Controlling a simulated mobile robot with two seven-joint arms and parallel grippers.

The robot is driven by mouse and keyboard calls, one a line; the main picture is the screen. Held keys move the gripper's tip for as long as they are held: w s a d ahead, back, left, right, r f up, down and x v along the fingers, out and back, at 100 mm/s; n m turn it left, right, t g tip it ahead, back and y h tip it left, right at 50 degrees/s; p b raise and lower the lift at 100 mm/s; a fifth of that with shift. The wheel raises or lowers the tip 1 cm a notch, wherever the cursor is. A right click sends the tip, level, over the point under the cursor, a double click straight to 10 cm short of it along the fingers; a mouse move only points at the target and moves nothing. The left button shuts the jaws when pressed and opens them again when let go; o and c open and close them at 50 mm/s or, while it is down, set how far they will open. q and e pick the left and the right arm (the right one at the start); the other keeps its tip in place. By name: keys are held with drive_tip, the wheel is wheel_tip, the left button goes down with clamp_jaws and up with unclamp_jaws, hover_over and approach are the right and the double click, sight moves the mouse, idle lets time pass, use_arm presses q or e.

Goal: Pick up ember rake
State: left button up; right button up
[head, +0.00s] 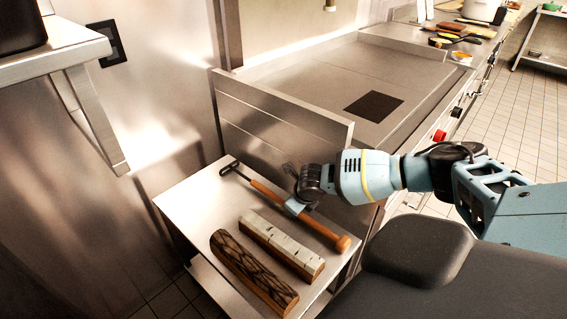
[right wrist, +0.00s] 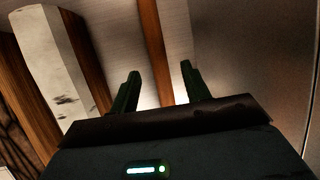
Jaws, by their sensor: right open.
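The ember rake lies on a small metal side table, with a long wooden handle (head: 322,229) and a dark metal head (head: 229,168) at its far left end. My right gripper (head: 297,206) is over the middle of the handle and hides part of it. In the right wrist view, the right gripper (right wrist: 160,88) is open, and the wooden handle (right wrist: 153,45) runs between its two fingers. I cannot tell whether the fingers touch the handle. My left gripper is not in view.
A pale birch log (head: 282,246) and a dark-barked log (head: 252,272) lie beside the rake on the side table (head: 183,200). A steel panel (head: 280,128) rises close behind it. A counter (head: 330,75) with a dark square is beyond, and a wall shelf (head: 70,45) is upper left.

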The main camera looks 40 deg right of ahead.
sight(279, 201)
drive_tip(key=x, duration=0.3)
drive_tip(key=shift+f, duration=0.2)
drive_tip(key=shift+r, duration=0.1)
clamp_jaws()
